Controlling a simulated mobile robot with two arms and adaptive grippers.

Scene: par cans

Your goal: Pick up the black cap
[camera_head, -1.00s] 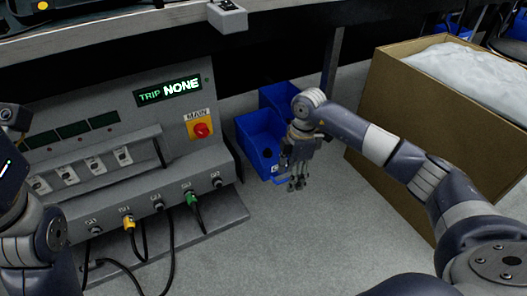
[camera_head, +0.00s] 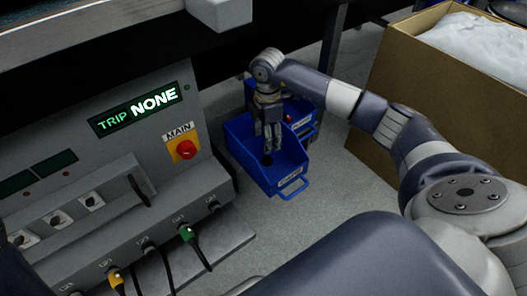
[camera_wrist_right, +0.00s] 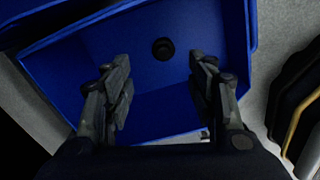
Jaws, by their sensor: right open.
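The black cap (camera_wrist_right: 163,48) is a small round dark piece lying on the floor of the blue bin (camera_wrist_right: 110,48). It also shows as a dark spot in the head view (camera_head: 267,160), inside the front blue bin (camera_head: 240,148). My right gripper (camera_head: 270,148) points down over this bin. In the wrist view my right gripper's fingers (camera_wrist_right: 160,75) are spread wide and empty, with the cap between and beyond their tips. The cap is apart from both fingers. My left gripper is not in view.
A second blue bin (camera_head: 302,118) stands behind the first. A grey panel (camera_head: 85,160) with a red main switch (camera_head: 185,149) and plugged cables stands at left. A cardboard box (camera_head: 440,88) stands at right. Grey floor (camera_head: 330,180) is clear between.

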